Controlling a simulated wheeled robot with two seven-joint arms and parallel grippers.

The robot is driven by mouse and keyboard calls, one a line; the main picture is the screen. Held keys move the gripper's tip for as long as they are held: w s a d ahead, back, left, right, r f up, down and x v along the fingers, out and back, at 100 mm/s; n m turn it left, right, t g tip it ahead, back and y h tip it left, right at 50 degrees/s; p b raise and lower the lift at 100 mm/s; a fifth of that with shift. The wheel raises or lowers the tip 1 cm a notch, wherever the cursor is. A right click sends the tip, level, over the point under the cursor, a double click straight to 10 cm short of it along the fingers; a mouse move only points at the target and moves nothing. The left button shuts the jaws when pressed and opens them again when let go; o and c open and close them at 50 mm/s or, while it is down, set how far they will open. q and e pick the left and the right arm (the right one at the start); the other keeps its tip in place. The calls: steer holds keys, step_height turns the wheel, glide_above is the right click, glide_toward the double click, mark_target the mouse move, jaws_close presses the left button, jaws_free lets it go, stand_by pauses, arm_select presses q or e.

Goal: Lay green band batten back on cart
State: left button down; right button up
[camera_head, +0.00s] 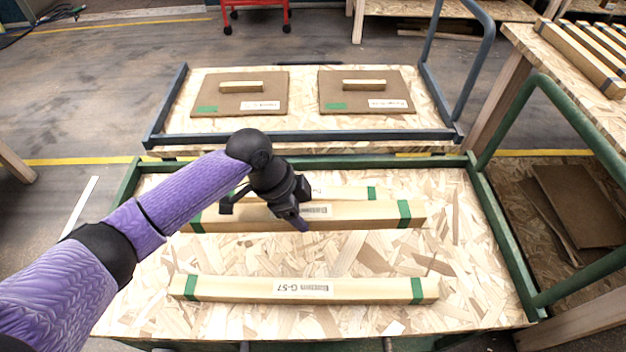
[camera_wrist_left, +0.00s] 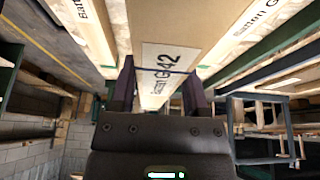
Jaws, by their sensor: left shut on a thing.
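A pale wooden batten (camera_head: 355,217) with green bands (camera_head: 404,213) near its ends lies crosswise over the green-framed cart (camera_head: 455,215). My left gripper (camera_head: 262,212) is shut on this batten, left of its middle. In the left wrist view, the gripper's fingers (camera_wrist_left: 160,90) straddle the batten (camera_wrist_left: 165,30), whose label reads G42. The head view does not clearly show whether it touches the deck. A second green-banded batten (camera_head: 345,192) lies just behind, partly hidden. A third, marked G-57 (camera_head: 250,288), lies along the cart's front. My right gripper is not in view.
A blue-grey cart (camera_head: 300,137) behind holds two brown panels (camera_head: 240,105) (camera_head: 330,95) with small wooden blocks. A wooden bench (camera_head: 590,85) with battens stands at the right. Bare deck shows between the held batten and G-57. The green cart's side rails rise at the right.

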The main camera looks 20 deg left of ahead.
arm_select(q)
steer(key=shift+w+f, duration=0.15)
steer(key=shift+w, duration=0.1)
steer(key=shift+f, duration=0.1)
steer(key=f+b, duration=0.6)
steer(key=shift+s+f+b, duration=0.1)
steer(key=shift+s+b, duration=0.15)
steer(key=shift+b, duration=0.15)
steer(key=shift+f+b, duration=0.45)
steer(key=shift+f, duration=1)
steer(key=c, duration=0.5)
jaws_free()
steer(key=o, duration=0.5)
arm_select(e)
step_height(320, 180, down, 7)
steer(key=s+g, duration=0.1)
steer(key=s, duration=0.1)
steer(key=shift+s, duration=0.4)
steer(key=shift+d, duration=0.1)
